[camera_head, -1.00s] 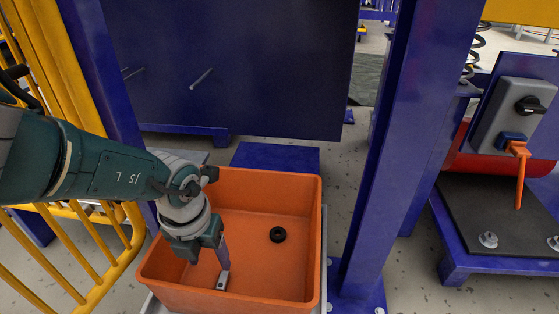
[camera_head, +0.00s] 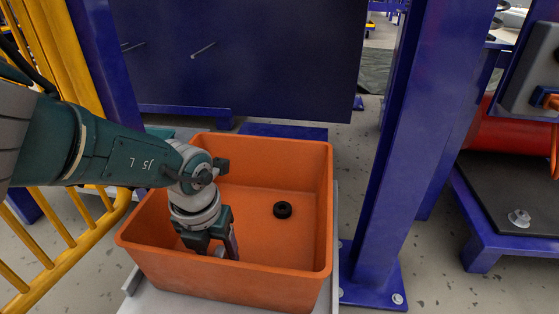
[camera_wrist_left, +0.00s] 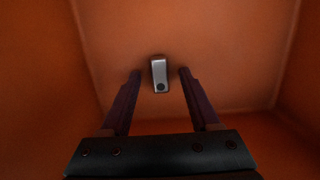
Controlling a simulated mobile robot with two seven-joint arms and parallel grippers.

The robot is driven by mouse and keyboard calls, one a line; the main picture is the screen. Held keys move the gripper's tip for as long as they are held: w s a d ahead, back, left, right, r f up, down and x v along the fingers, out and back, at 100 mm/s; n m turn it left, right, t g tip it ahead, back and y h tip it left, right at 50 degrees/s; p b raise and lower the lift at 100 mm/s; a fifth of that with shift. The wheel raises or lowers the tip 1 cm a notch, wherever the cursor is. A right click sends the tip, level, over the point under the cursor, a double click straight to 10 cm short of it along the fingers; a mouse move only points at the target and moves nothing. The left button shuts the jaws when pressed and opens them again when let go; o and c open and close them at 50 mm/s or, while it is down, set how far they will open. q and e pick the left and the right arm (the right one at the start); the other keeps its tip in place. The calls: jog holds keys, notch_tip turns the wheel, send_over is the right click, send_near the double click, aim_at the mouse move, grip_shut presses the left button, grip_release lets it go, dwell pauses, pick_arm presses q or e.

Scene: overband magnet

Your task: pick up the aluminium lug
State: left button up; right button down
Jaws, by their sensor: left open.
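The aluminium lug (camera_wrist_left: 159,72) is a small silver-grey block with a dark round hole near one end. In the left wrist view it lies on the floor of the orange bin, between and a little beyond my fingertips. My left gripper (camera_wrist_left: 158,75) is open, one finger on each side of the lug, with gaps on both sides. In the head view my left gripper (camera_head: 228,254) reaches down into the orange bin (camera_head: 315,160). There a small grey part of the lug (camera_head: 220,251) shows between the fingers. My right gripper is not in view.
A black ring (camera_head: 282,210) lies on the bin floor to the right of my gripper. The bin walls stand close around my left wrist. A blue post (camera_head: 405,150) rises right of the bin, and a yellow railing (camera_head: 62,60) stands at the left.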

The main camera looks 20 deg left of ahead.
pick_arm(q)
jog(key=shift+r, duration=0.1)
jog(key=shift+c, duration=0.3)
grip_shut()
